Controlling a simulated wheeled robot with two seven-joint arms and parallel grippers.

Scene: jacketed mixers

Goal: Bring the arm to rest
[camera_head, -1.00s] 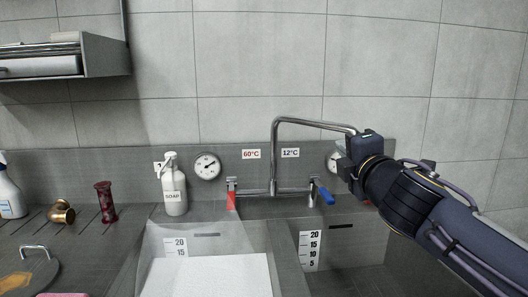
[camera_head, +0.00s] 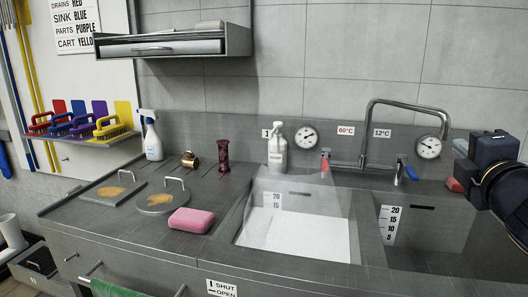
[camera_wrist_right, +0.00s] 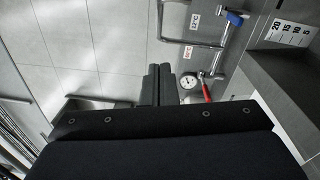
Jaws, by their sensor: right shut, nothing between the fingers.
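My right gripper (camera_head: 461,158) is at the right edge of the head view, with its dark arm coming in from the right. It is raised in front of the back wall, to the right of the tap (camera_head: 364,135) and its blue handle (camera_head: 411,174). In the right wrist view its two dark fingers (camera_wrist_right: 158,85) are together with nothing held between them. Most of the right arm is cut off by the head view's edge. My left gripper is in neither view.
Two sink basins (camera_head: 293,235) lie below; the left holds white contents. A soap bottle (camera_head: 277,150), spray bottle (camera_head: 151,138), brass fitting (camera_head: 189,160), dark red piece (camera_head: 223,157), pink sponge (camera_head: 191,220) and lids (camera_head: 162,198) stand left. A small red item (camera_head: 453,184) lies near the gripper.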

